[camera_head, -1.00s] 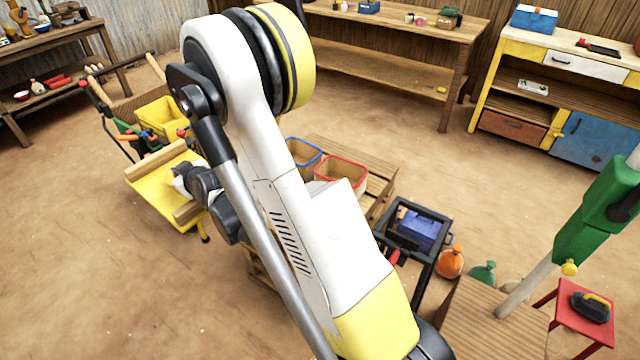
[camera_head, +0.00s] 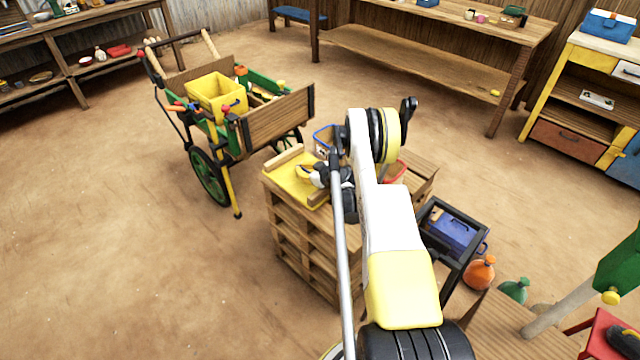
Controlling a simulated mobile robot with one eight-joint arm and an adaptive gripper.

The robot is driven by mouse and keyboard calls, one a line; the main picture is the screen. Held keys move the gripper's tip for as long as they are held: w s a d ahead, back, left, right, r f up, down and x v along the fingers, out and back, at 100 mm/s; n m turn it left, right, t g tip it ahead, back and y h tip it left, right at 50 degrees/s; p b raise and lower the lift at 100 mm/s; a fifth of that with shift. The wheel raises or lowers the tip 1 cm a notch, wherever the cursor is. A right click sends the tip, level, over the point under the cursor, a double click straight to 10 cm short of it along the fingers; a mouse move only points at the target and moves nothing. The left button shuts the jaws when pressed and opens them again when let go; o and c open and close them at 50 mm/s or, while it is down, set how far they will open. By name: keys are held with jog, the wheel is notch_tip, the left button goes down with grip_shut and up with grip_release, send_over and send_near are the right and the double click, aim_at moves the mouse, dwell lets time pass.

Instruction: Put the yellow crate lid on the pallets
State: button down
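The yellow crate lid (camera_head: 287,179) is a flat yellow panel with wooden battens along two edges. It is over the top of the stacked wooden pallets (camera_head: 300,245), at their left side. It looks about level, and I cannot tell whether it rests on the wood or hangs just above. My gripper (camera_head: 308,174) is at the lid's right part and appears shut on it. The fingertips are small and partly hidden, and my arm covers part of the pallets.
A cart (camera_head: 278,121) with a yellow crate (camera_head: 217,95) stands behind left. A blue-rimmed bin (camera_head: 323,138) and a red-rimmed bin (camera_head: 397,172) are beyond my gripper. A black frame with a blue box (camera_head: 452,234) stands right. Floor at left is clear.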

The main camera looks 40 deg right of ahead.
jog(key=s+d+f, duration=0.1)
jog(key=s+d+f+b, duration=0.1)
jog(key=d, duration=0.1)
jog(key=shift+s+d+f, duration=0.25)
jog(key=shift+s+f, duration=0.15)
notch_tip(320, 180, down, 4)
jog(key=shift+f+b, duration=0.1)
jog(key=shift+b, duration=1.15)
jog(key=c, duration=1.6)
grip_release()
jog(key=shift+r, duration=0.2)
